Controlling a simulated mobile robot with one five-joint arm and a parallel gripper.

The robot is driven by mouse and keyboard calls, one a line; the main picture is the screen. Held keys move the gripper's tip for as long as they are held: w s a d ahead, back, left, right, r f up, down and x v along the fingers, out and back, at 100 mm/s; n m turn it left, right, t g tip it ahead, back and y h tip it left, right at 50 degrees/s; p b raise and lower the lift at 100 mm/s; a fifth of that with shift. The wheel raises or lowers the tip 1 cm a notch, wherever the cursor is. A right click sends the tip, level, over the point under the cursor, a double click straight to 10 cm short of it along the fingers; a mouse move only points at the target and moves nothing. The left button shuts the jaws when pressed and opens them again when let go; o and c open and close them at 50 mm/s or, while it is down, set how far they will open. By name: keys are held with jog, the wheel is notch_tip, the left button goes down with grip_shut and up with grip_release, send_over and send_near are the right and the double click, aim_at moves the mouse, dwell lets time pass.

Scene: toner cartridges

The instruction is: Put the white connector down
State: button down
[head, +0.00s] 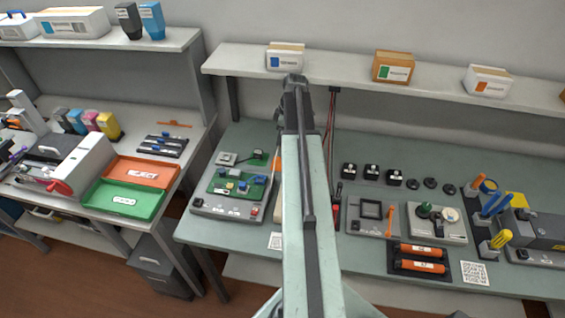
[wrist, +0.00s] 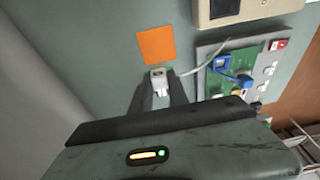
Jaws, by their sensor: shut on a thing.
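The white connector (wrist: 158,74) is between the fingertips of my gripper (wrist: 160,86) in the wrist view. My gripper is shut on it. A pale cable (wrist: 208,62) runs from the connector to the right, towards the green circuit board (wrist: 245,72). An orange square (wrist: 156,45) lies on the bench just beyond the connector. I cannot tell whether the connector touches the bench. In the head view the board (head: 238,184) shows left of my arm, which hides my gripper and the connector.
Blue connectors (wrist: 222,62) sit on the board, right of my gripper. A beige block (wrist: 245,10) is at the wrist view's top. In the head view, orange cartridges (head: 418,267) and fixtures stand right of my arm. Bare green bench (wrist: 105,55) lies left of the orange square.

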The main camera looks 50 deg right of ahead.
jog(key=b+x, duration=0.3)
jog(key=s+b+x, duration=0.1)
jog(key=b+x, duration=0.2)
jog(key=b, duration=0.1)
jog(key=s+d+b+x, duration=0.1)
jog(key=b+x, duration=0.2)
jog(key=x, duration=0.1)
jog(key=shift+d+f, duration=0.1)
jog(key=shift+f, duration=0.2)
jog(key=shift+r, duration=0.25)
jog(key=shift+f, duration=0.25)
jog(key=c, duration=1.3)
grip_release()
jog(key=shift+r, duration=0.1)
jog(key=p+v, duration=1.2)
jog(key=shift+r, duration=0.15)
jog(key=shift+w, duration=0.1)
